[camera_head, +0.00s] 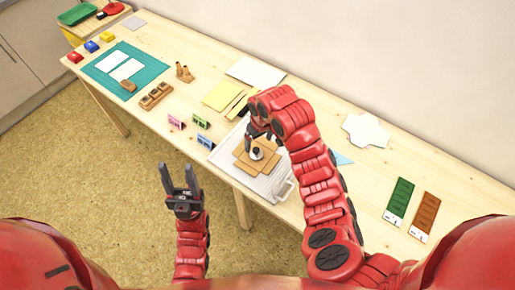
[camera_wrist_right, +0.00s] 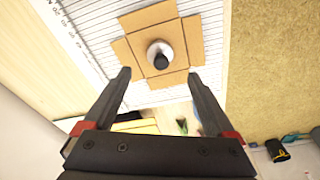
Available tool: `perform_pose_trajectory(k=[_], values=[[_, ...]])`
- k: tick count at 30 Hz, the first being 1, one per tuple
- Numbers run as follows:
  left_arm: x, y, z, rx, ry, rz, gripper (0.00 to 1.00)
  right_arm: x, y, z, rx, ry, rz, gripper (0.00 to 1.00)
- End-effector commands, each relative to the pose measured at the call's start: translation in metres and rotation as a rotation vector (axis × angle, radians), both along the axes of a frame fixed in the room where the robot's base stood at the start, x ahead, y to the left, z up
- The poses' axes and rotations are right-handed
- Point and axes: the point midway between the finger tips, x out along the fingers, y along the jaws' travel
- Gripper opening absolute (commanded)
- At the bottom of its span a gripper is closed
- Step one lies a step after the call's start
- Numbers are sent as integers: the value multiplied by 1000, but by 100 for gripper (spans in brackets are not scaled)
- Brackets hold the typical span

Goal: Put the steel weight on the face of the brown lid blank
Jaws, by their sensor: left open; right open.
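The brown lid blank (camera_head: 243,156) lies flat on a white lined board (camera_head: 224,155), unfolded with flaps out to its sides. The steel weight (camera_head: 257,153), round and pale with a dark knob, stands on the blank's middle face. In the right wrist view the weight (camera_wrist_right: 160,55) is seen from above on the blank (camera_wrist_right: 138,47). My right gripper (camera_wrist_right: 158,80) is open, its fingers pointing toward the weight and apart from it. In the head view its arm partly hides the blank and board. My left gripper (camera_head: 178,175) is open and empty, off the table's front edge.
Small coloured cards (camera_head: 200,122) stand left of the board. Yellow sheets (camera_head: 222,95) and a white sheet (camera_head: 255,72) lie behind it. A teal mat (camera_head: 148,65) is at the far left. Green (camera_head: 398,198) and brown (camera_head: 425,212) strips lie at right. Bare table lies between.

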Motion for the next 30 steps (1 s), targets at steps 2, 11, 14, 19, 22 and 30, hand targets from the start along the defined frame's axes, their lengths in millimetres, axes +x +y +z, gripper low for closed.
perform_pose_trajectory(k=[2, 11, 14, 19, 22, 30], values=[[0, 0, 7, 0, -1, 0, 50, 0, -1, 21, -2, -7, 0, 90], [0, 0, 18, 0, -1, 0, 50, -5, -2, 40, -2, 0, 2, 90], [0, 0, 17, 0, -1, 0, 50, -5, -2, 40, -2, 0, 1, 90], [0, 0, 17, 0, -1, 0, 50, -5, -2, 40, -2, 0, 1, 90], [0, 0, 17, 0, -1, 0, 50, -5, -3, 40, -2, 0, 1, 90], [0, 0, 17, 0, -1, 0, 50, -5, -3, 39, -2, 0, 1, 90]])
